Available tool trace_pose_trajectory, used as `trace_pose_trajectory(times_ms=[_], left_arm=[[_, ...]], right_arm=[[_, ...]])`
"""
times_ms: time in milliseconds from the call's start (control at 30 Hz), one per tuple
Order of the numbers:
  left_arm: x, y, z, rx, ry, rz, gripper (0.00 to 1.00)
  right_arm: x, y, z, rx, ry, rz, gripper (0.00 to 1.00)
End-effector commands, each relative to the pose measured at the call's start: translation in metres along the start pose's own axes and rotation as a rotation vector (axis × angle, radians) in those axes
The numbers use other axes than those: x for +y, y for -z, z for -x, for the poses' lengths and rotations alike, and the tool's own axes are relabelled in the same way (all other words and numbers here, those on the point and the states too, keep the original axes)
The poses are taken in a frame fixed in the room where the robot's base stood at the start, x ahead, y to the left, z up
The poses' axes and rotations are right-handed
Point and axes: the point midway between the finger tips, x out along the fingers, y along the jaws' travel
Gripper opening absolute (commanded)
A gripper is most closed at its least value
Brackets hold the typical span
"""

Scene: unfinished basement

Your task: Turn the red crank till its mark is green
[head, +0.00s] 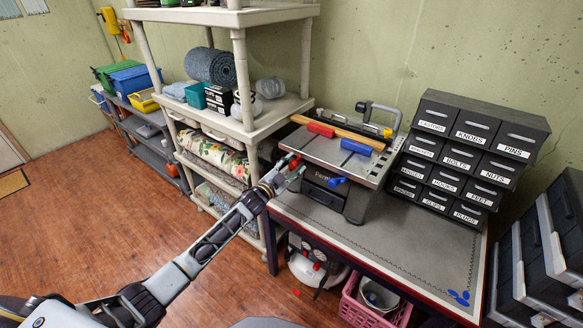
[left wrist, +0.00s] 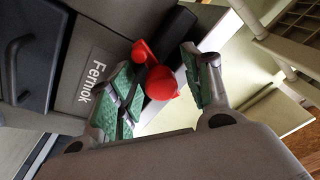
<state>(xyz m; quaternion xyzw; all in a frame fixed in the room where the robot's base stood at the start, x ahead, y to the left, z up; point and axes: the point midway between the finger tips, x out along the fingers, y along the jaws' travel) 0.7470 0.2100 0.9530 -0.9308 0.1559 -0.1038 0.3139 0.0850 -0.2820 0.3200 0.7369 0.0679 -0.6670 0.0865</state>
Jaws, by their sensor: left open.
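The red crank (left wrist: 162,83) shows in the left wrist view, with a round red knob and a red arm, beside the grey face lettered "Fermok" of the bench machine (left wrist: 92,78). My left gripper (left wrist: 165,88) is open. Its green-padded fingers stand on either side of the knob; I cannot tell whether either finger touches it. In the head view my left gripper (head: 291,172) is at the left side of the machine (head: 325,157), where the crank is mostly hidden by the fingers. I cannot make out the crank's mark or its colour. My right gripper is not in view.
Labelled drawers (head: 466,150) stand to the right. A cream shelf (head: 244,75) stands close left of my gripper. The front workbench (head: 400,244) is mostly clear.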

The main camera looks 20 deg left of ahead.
Motion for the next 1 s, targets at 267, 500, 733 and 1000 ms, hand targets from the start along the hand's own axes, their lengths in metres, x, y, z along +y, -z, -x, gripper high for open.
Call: trace_pose_trajectory(times_ms=[267, 500, 733, 1000], left_arm=[[0.001, -0.001, 0.005, -0.001, 0.000, 0.001, 0.49], [0.001, -0.001, 0.020, -0.001, -0.001, 0.001, 0.49], [0.001, -0.001, 0.039, -0.001, -0.001, 0.001, 0.49], [0.001, -0.001, 0.061, -0.001, -0.001, 0.000, 0.49]], right_arm=[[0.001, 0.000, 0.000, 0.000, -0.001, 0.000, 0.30], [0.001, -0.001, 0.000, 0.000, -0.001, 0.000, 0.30], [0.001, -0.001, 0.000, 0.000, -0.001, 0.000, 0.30], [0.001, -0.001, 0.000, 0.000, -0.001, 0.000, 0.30]])
